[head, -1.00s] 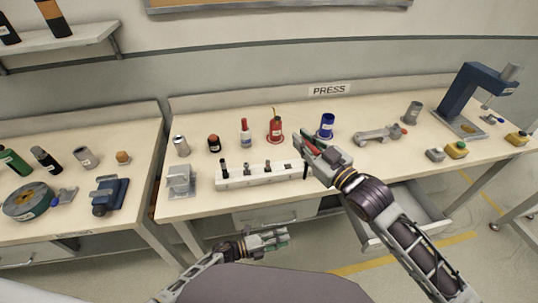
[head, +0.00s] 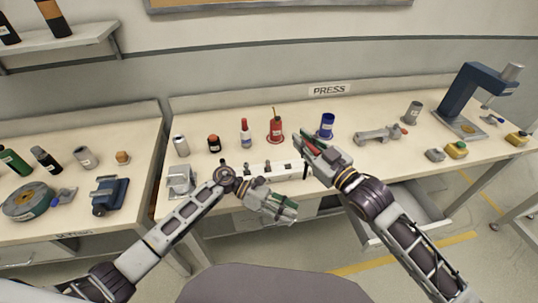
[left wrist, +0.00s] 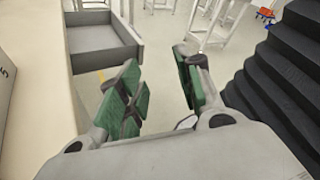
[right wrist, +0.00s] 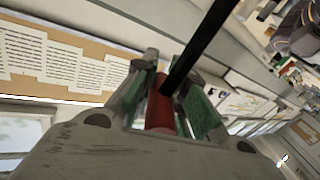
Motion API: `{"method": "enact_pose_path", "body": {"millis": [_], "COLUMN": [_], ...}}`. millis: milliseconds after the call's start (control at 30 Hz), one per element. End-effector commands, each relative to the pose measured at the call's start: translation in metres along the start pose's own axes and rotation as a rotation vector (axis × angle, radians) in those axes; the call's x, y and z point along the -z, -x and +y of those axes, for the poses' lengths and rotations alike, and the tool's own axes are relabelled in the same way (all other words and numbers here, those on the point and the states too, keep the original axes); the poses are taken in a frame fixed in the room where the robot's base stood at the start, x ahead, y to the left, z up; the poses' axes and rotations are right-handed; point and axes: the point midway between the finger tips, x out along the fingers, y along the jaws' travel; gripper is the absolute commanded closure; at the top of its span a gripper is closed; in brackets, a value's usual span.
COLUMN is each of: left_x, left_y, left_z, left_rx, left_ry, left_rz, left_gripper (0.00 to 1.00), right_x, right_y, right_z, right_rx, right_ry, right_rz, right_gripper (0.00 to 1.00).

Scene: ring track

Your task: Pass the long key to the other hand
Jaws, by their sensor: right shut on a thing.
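The long key has a red handle (right wrist: 159,108) and a long black shaft (right wrist: 205,40). My right gripper (right wrist: 168,90) is shut on the red handle, and the shaft points up and away from the fingers. In the head view my right gripper (head: 316,150) is above the bench's front edge, and a bit of red (head: 309,149) shows at its fingers. My left gripper (head: 284,210) is lower and to the left, in front of the bench edge. In the left wrist view its green-padded fingers (left wrist: 158,85) stand apart with nothing between them.
A white rack (head: 285,171) with several dark pieces stands on the bench, partly hidden by my left arm. An open drawer (head: 412,228) juts out below the bench at right.

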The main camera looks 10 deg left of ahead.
Motion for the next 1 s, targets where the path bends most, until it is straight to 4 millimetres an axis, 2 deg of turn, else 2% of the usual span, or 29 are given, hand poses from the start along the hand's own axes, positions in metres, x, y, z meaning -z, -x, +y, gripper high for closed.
{"method": "enact_pose_path", "body": {"millis": [33, 300, 500, 700, 1000], "left_x": [-0.015, -0.088, -0.128, -0.144, -0.145], "left_y": [0.013, 0.076, 0.108, 0.122, 0.122], "left_z": [0.003, 0.007, 0.002, -0.002, -0.002], "left_rx": [-0.019, -0.116, -0.169, -0.193, -0.194], "left_ry": [-0.041, -0.246, -0.361, -0.408, -0.411], "left_rz": [0.008, 0.056, 0.088, 0.101, 0.102], "left_gripper": [0.65, 0.65, 0.65, 0.65, 0.65], "right_x": [0.000, 0.000, 0.000, 0.000, 0.000], "right_y": [0.000, 0.000, 0.000, 0.000, 0.000], "right_z": [0.000, 0.000, 0.000, 0.000, 0.000], "right_rx": [0.000, 0.000, 0.000, 0.000, 0.000], "right_ry": [0.000, 0.000, 0.000, 0.000, 0.000], "right_rz": [0.001, 0.001, 0.001, 0.001, 0.001], "right_gripper": [1.00, 1.00, 1.00, 1.00, 1.00]}}
